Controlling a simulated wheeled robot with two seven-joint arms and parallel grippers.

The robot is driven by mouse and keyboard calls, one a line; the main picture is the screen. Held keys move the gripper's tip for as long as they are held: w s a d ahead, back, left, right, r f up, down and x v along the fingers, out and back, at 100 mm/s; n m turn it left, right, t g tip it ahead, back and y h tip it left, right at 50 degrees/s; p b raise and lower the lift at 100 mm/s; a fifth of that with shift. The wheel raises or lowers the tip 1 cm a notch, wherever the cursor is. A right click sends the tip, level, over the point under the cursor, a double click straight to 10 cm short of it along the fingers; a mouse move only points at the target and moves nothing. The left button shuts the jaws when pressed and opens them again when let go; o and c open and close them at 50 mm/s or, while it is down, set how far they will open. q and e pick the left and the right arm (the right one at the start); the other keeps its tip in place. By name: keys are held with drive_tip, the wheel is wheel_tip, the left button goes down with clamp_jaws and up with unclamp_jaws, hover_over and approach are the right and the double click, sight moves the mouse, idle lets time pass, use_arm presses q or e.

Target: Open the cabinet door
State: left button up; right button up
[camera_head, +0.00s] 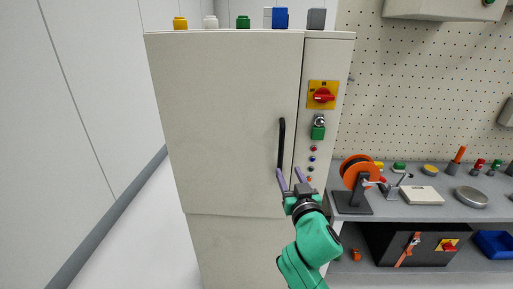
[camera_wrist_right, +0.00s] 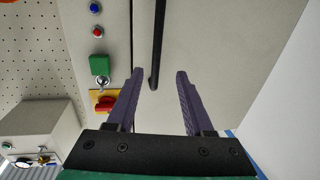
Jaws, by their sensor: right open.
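The tall light-grey cabinet stands in the middle of the head view. Its door (camera_head: 225,110) looks shut against the frame. A vertical black handle (camera_head: 282,143) sits near the door's right edge. It also shows in the right wrist view (camera_wrist_right: 158,45). My right gripper (camera_head: 289,172) is open at the handle's lower end. In the right wrist view the two purple fingers (camera_wrist_right: 160,73) point towards the door, and the handle's end appears between them, nearer the left finger. I cannot tell whether they touch it. My left gripper is not in view.
Right of the door is a panel with a red rotary switch (camera_head: 323,96) and a green block (camera_head: 318,133). Small coloured blocks stand on the cabinet top. A grey workbench (camera_head: 425,211) with an orange reel (camera_head: 358,172) is at the right. Floor left of the cabinet is clear.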

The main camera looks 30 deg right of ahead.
sight(282, 151)
drive_tip(key=p+x, duration=0.1)
drive_tip(key=x, duration=0.3)
drive_tip(key=p+x, duration=0.1)
drive_tip(key=x, duration=0.3)
drive_tip(key=p+x, duration=0.1)
drive_tip(key=x, duration=0.3)
drive_tip(key=shift+w+d+r, duration=0.1)
drive_tip(key=shift+d, duration=0.3)
drive_tip(key=shift+w+d, duration=0.1)
drive_tip(key=shift+w, duration=0.1)
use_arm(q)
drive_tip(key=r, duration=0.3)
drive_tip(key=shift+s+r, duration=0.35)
use_arm(e)
drive_tip(key=shift+s+r, duration=0.1)
clamp_jaws()
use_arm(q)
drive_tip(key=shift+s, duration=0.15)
